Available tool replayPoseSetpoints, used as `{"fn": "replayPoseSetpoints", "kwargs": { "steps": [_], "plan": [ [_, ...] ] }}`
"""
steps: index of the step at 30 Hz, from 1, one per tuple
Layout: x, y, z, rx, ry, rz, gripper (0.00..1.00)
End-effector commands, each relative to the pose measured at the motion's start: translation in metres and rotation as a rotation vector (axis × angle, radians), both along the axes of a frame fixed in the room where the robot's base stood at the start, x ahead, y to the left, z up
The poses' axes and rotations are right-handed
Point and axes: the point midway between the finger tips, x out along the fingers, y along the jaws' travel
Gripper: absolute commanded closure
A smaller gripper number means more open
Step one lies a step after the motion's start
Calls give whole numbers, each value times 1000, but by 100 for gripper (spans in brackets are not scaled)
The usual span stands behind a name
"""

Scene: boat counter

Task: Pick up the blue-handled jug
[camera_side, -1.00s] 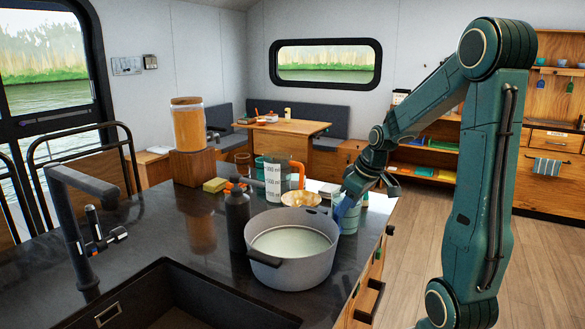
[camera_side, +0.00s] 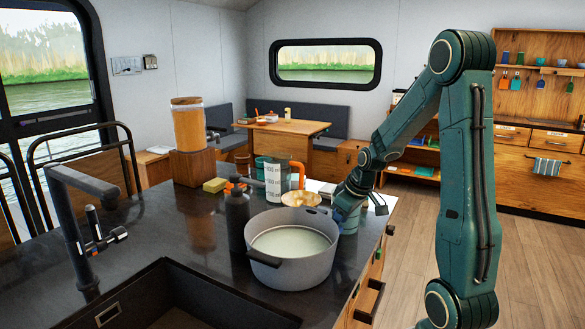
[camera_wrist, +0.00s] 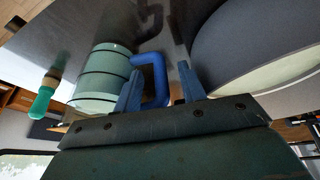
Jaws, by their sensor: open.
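The blue-handled jug (camera_side: 349,219) is a pale green cylinder with dark bands, standing on the counter just right of the large grey pot. In the wrist view the jug (camera_wrist: 103,80) shows with its blue handle (camera_wrist: 156,78) pointing toward my gripper. My gripper (camera_wrist: 160,88) is open, with one finger on each side of the handle's outer part as seen from the wrist. I cannot tell whether either finger touches the handle. In the side view my gripper (camera_side: 345,205) is low at the jug, and its fingers are largely hidden.
The grey pot (camera_side: 292,272) with pale contents stands close on the left, and its rim also fills the wrist view's right side. The counter edge is just right.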

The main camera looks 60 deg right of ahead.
Motion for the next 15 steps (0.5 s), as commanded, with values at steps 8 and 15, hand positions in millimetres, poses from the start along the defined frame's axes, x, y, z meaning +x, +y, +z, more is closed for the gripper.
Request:
{"fn": "replayPoseSetpoints", "kwargs": {
  "steps": [8,15],
  "plan": [
    [6,-2,-16,0,0,1,59],
    [7,-2,-17,0,0,1,59]
  ]
}}
